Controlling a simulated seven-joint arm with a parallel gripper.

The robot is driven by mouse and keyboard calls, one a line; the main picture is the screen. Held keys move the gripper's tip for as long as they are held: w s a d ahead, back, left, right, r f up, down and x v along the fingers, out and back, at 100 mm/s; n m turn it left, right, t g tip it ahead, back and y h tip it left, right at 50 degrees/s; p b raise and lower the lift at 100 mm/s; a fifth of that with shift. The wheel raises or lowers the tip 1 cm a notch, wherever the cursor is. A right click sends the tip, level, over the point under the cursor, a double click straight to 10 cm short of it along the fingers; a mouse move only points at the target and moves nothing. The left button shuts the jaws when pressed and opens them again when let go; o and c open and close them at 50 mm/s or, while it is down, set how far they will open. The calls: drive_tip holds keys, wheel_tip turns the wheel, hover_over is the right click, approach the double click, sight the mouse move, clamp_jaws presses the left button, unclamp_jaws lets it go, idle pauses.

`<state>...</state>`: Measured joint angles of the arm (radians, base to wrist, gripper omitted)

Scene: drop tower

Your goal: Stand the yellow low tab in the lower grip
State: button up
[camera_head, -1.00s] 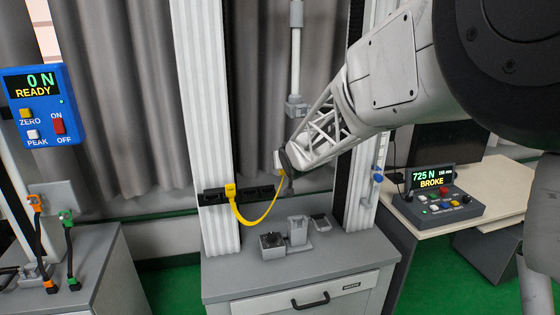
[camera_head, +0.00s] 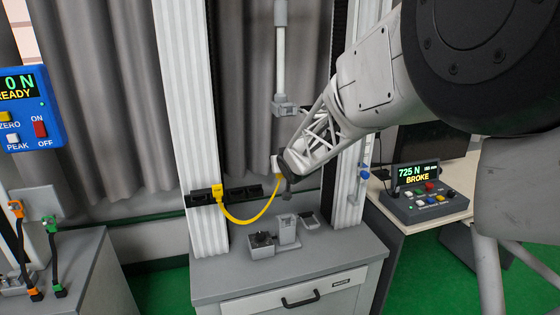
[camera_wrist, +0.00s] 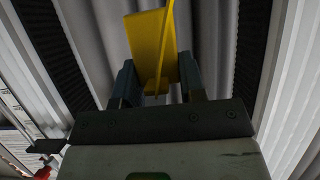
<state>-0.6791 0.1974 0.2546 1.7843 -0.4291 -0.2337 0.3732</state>
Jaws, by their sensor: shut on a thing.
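My gripper (camera_head: 285,186) is shut on the yellow tab (camera_wrist: 150,45), a flat yellow piece that stands up between the dark fingers in the wrist view. A thin yellow strand runs down its front. In the head view a yellow lead (camera_head: 238,221) sags from a yellow plug on a black strip to my gripper. The tab itself is too small to make out there. My gripper is above the grey block (camera_head: 288,231) on the tower's base, apart from it. I cannot tell which base fixture is the lower grip.
A dark-topped fixture (camera_head: 261,241) and a small tray (camera_head: 310,221) flank the block. A grey head (camera_head: 284,106) hangs on a rod above. White columns (camera_head: 184,130) stand either side. A console (camera_head: 422,190) reads 725 N BROKE. Orange and green leads (camera_head: 52,250) are at left.

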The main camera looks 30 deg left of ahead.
drive_tip(key=shift+w+a+f, duration=0.45)
drive_tip(key=shift+w+f, duration=1.25)
drive_tip(key=shift+f, duration=2.85)
drive_tip(key=shift+w+a+f, duration=0.5)
drive_tip(key=shift+w+f, duration=1.2)
drive_tip(key=shift+f, duration=2.8)
drive_tip(key=shift+w+a+f, duration=0.45)
drive_tip(key=shift+w+f, duration=1.25)
drive_tip(key=shift+f, duration=2.85)
drive_tip(key=o, duration=1)
drive_tip(key=shift+s+d, duration=0.1)
drive_tip(key=shift+d, duration=0.05)
drive_tip(key=shift+v, duration=3.7)
